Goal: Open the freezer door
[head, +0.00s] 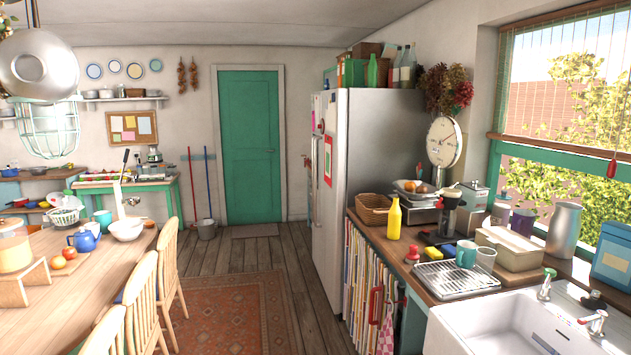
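A tall white fridge-freezer (372,150) stands beyond the counter, right of centre, in the head view. Its broad side panel faces me. Its door front (323,190) faces left and shows only as a narrow, steeply angled strip with papers and magnets on it. The doors look shut. Neither of my grippers shows in this view.
A wooden table (80,275) with chairs (140,295) fills the left. A counter (440,275) with a sink (520,325) runs along the right. A rug (235,315) lies on the open floor between them.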

